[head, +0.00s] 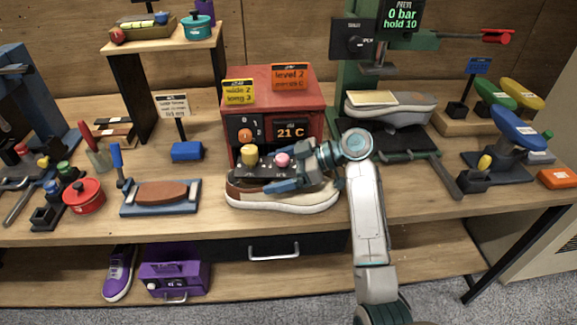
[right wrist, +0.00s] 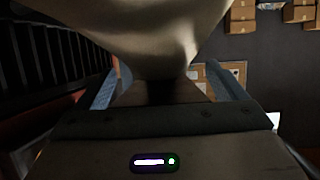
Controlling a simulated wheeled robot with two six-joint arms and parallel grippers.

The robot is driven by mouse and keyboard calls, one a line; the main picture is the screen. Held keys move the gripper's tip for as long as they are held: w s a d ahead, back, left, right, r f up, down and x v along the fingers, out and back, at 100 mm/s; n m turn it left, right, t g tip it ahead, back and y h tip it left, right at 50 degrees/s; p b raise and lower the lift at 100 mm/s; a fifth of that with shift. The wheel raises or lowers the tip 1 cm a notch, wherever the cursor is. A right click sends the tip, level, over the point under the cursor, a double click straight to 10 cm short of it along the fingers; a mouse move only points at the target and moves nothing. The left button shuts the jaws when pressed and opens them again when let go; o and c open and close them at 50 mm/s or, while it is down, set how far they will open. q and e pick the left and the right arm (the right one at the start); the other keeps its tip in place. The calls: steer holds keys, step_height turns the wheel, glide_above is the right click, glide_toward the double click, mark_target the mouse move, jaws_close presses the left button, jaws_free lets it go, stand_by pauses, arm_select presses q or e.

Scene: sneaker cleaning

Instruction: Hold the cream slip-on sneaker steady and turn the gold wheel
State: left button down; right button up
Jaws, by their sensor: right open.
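The cream slip-on sneaker (head: 290,201), with a brown side and white sole, sits near the front edge of the bench. A dark device lies over its top, with the gold wheel (head: 249,155) on the left and a pink knob (head: 283,160) on the right. My right gripper (head: 276,175) reaches over the sneaker from the right, its blue fingers at the device. In the right wrist view the fingers (right wrist: 165,86) are apart, either side of a smooth pale shape; I cannot tell whether they touch it. My left gripper is not in view.
A red heater box (head: 275,104) stands right behind the sneaker. A green press (head: 355,75) holding a grey shoe stands behind right. A blue tray with a brown piece (head: 160,197) and a red pot (head: 84,196) are at left. A drawer handle (head: 273,252) sticks out below.

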steer(key=c, duration=1.5)
stand_by(0.4)
